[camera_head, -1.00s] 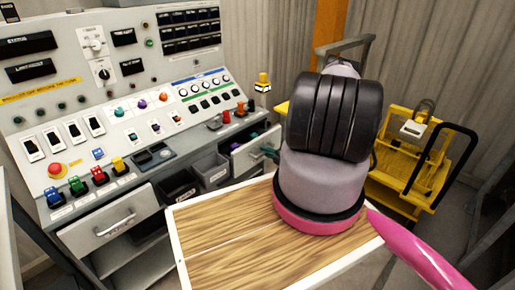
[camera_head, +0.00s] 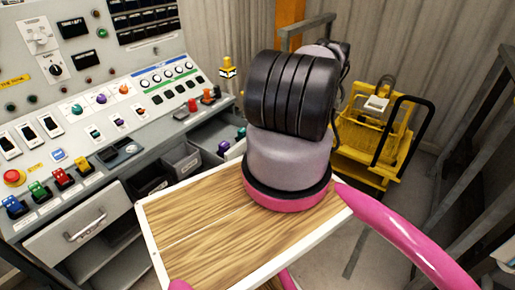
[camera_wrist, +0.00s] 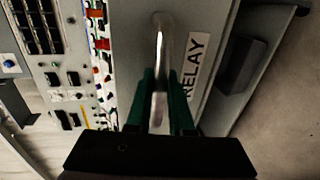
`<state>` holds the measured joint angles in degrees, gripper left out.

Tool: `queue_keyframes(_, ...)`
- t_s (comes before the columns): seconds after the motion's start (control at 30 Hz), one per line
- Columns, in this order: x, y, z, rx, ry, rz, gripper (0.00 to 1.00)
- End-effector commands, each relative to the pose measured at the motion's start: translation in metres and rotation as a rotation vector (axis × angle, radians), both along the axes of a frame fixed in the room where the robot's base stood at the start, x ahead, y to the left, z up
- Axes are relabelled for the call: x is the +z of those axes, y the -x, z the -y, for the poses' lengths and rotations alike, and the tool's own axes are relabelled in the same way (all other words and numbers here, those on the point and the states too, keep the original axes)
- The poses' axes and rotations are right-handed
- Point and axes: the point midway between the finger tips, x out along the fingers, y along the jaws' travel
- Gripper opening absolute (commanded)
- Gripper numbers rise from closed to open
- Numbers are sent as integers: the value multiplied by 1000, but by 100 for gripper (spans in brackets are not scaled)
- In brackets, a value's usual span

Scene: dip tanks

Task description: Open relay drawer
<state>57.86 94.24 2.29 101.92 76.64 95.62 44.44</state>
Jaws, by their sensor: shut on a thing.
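The relay drawer's grey front (camera_wrist: 214,28) fills the middle of the wrist view, with a "RELAY" label (camera_wrist: 194,68) beside its metal bar handle (camera_wrist: 160,52). My gripper (camera_wrist: 160,88) has its green fingers closed on the handle, one on each side. In the head view the relay drawer (camera_head: 231,154) stands pulled out from the console, with purple and green pieces visible at it. My arm and wooden-topped base cover part of that area, and my gripper is hidden there.
The console (camera_head: 110,110) with switches and buttons stands at left. Another drawer (camera_head: 82,232) with a handle is at lower left, and dark open bins (camera_head: 180,162) lie between. A yellow cart (camera_head: 375,140) stands behind my arm at right. Floor shows at right.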

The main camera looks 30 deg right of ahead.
Motion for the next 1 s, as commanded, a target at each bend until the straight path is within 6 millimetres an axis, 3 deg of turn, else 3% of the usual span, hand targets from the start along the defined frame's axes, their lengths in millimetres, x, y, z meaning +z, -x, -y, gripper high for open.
queue_keyframes(0.17,0,0,1,-1,1,-1,0)
queue_keyframes(0.2,0,0,1,-1,1,-1,24)
queue_keyframes(0.27,0,0,0,-1,1,-1,46)
queue_keyframes(0.3,0,0,0,-1,1,-1,50)
queue_keyframes(0.67,1,4,2,-1,1,-1,50)
queue_keyframes(1.0,13,60,24,-4,0,-1,50)
